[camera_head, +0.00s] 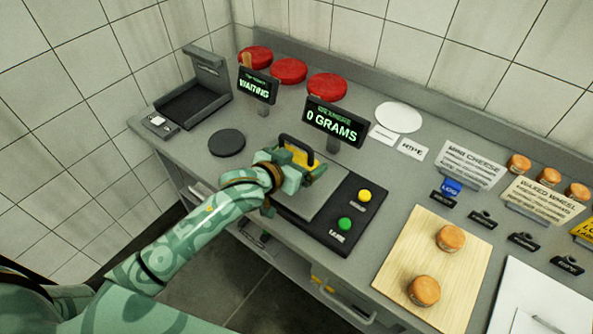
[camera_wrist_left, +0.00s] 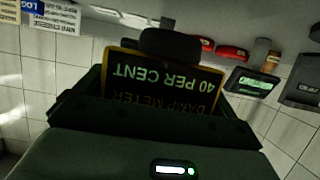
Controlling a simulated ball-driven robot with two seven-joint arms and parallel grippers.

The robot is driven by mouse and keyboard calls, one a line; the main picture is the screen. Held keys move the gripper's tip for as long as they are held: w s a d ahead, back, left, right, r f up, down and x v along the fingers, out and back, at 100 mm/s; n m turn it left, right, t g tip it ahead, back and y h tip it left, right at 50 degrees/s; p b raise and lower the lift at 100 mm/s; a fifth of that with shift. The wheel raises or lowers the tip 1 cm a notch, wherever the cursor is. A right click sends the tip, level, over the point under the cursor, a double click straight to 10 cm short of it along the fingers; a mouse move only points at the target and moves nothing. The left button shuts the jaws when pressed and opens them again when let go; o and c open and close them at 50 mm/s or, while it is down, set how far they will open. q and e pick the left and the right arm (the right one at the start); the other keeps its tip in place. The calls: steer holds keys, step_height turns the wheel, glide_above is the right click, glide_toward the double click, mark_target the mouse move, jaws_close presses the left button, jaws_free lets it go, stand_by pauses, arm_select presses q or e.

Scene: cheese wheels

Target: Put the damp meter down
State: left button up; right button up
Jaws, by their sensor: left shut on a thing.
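The damp meter (camera_head: 301,156) is a yellow-edged device with a dark handle. My left gripper (camera_head: 300,174) is shut on it, above the scale's grey plate (camera_head: 325,201). In the left wrist view the meter (camera_wrist_left: 165,84) fills the middle, its screen upside down, reading "DAMP METER" and "40 PER CENT". I cannot tell whether its underside touches anything; the gripper and arm hide part of it. The scale display (camera_head: 336,122) reads "0 GRAMS". My right gripper is not in view.
A dark round disc (camera_head: 227,142) lies to the left. A "WAITING" display (camera_head: 257,86) and red wheels (camera_head: 289,70) stand behind. A wooden board (camera_head: 438,260) with two small cheeses is at right. Yellow and green buttons (camera_head: 345,224) sit beside the plate. Bare counter surrounds the disc.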

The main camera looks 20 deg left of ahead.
arm_select(q)
steer(key=shift+w+a+f, duration=0.15)
steer(key=shift+w+f, duration=0.3)
steer(key=shift+f, duration=0.2)
steer(key=f, duration=0.1)
steer(key=f+b, duration=0.1)
steer(key=f, duration=0.2)
steer(key=shift+w+a+b, duration=0.25)
steer(key=shift+w+b, duration=0.05)
steer(key=shift+b, duration=0.1)
steer(key=shift+r, duration=0.1)
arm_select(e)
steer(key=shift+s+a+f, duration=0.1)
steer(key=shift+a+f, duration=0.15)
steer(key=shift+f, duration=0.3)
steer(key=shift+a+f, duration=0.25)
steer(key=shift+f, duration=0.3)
arm_select(q)
steer(key=o, duration=0.7)
steer(key=shift+o, duration=0.5)
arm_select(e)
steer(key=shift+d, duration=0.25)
